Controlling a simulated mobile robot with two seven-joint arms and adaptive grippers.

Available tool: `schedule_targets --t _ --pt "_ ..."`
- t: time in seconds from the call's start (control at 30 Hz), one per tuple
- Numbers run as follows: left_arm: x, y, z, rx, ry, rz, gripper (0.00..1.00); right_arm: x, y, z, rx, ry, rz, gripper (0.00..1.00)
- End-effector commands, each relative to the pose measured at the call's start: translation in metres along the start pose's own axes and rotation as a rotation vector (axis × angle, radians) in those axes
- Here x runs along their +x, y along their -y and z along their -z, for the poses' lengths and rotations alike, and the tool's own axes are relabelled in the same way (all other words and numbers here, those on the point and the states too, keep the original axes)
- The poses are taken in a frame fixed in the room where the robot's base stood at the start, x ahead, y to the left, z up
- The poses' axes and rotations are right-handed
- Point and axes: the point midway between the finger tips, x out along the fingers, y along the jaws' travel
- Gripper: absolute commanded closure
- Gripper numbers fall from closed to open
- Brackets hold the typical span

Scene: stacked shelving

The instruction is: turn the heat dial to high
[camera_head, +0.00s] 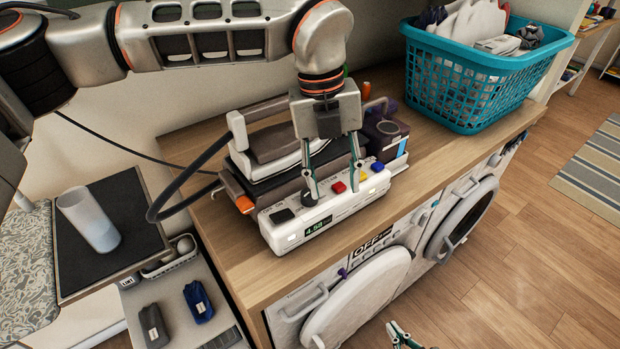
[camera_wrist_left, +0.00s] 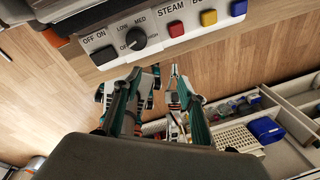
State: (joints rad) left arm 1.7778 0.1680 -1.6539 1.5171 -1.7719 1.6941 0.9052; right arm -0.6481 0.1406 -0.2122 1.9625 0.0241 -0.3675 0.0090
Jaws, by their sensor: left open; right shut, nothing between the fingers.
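The heat dial (camera_wrist_left: 136,38) is a round black knob on the white front panel (camera_wrist_left: 108,50) of the steam iron station. In the head view the dial (camera_head: 308,199) is partly hidden by a fingertip. My left gripper (camera_head: 335,187) is open and empty above the panel. In the left wrist view its fingertips (camera_wrist_left: 155,72) show just below the dial; contact is unclear. My right gripper (camera_head: 400,337) shows partly at the bottom edge of the head view, shut, away from the panel.
Black rocker switch (camera_wrist_left: 103,55), red button (camera_wrist_left: 176,29), yellow button (camera_wrist_left: 208,18) and blue button (camera_wrist_left: 238,8) line the panel. The iron (camera_head: 272,150) rests behind it. A teal basket (camera_head: 470,85) stands right on the wooden counter (camera_head: 235,262). An open washer door (camera_head: 365,300) juts out below.

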Motion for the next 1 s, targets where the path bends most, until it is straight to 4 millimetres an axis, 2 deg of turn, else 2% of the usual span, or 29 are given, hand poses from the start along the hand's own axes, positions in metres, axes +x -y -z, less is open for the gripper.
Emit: schedule_targets --t 0.03,0.1,0.27,0.7,1.0 --pt "-0.012 -0.012 -0.012 -0.046 0.04 -0.046 0.59 0.0 0.0 0.0 0.0 0.0 0.0 1.0" --pt "-0.022 -0.026 -0.022 -0.098 0.073 -0.094 0.59 0.0 0.0 0.0 0.0 0.0 0.0 1.0" --pt "-0.027 -0.038 -0.031 -0.145 0.101 -0.134 0.59 0.0 0.0 0.001 0.0 0.0 0.0 1.0" --pt "0.033 -0.046 -0.035 -0.143 0.096 -0.132 0.59 -0.005 -0.001 0.007 0.0 0.001 0.0 1.0" --pt "0.047 -0.048 -0.037 -0.142 0.098 -0.131 0.59 -0.005 -0.001 0.008 0.001 0.001 0.0 1.0"
